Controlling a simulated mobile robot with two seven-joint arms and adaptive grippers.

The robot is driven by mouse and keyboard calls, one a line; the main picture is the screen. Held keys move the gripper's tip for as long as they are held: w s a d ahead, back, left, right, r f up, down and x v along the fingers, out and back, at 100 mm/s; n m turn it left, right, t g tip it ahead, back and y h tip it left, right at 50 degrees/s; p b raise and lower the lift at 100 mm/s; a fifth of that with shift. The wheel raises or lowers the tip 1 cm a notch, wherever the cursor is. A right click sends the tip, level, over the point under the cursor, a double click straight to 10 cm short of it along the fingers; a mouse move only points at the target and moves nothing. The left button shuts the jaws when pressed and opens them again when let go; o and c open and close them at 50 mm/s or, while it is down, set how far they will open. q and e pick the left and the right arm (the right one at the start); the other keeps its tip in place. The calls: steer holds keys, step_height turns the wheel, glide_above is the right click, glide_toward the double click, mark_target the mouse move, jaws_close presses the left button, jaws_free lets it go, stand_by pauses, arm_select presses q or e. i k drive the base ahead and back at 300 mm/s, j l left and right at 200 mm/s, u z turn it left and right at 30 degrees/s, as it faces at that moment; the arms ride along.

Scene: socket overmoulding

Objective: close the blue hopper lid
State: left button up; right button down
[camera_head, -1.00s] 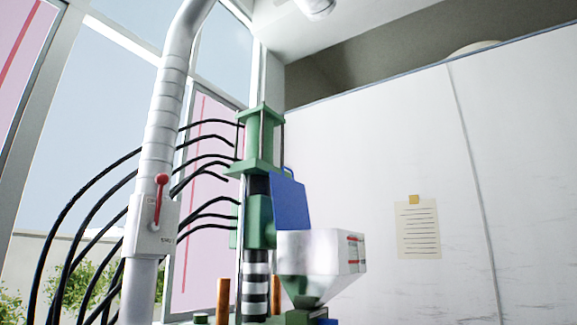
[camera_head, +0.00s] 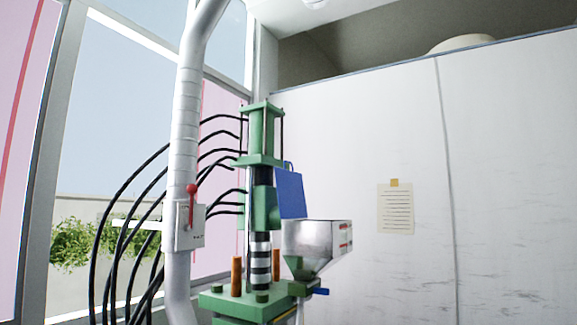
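The blue hopper lid (camera_head: 290,194) stands upright, tilted slightly back, at the rear left edge of the hopper, so the hopper's top is uncovered. A small blue loop handle shows at the lid's top. The grey metal hopper (camera_head: 308,242) has red marks on its right face and tapers down to the green moulding machine (camera_head: 262,135). Neither of my grippers is in view.
A grey pipe (camera_head: 186,120) with a red-handled switch box (camera_head: 190,226) stands left of the machine. Several black hoses (camera_head: 120,200) arc beside it. A white wall with a pinned note (camera_head: 396,210) is behind. Space right of the hopper looks clear.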

mark_target(292, 204)
steer(key=i+l, duration=0.3)
steer(key=i+l+u, duration=0.2)
steer(key=i+l, duration=0.2)
steer(key=i+l+u, duration=0.25)
steer(key=l, duration=0.25)
steer(key=i, duration=0.1)
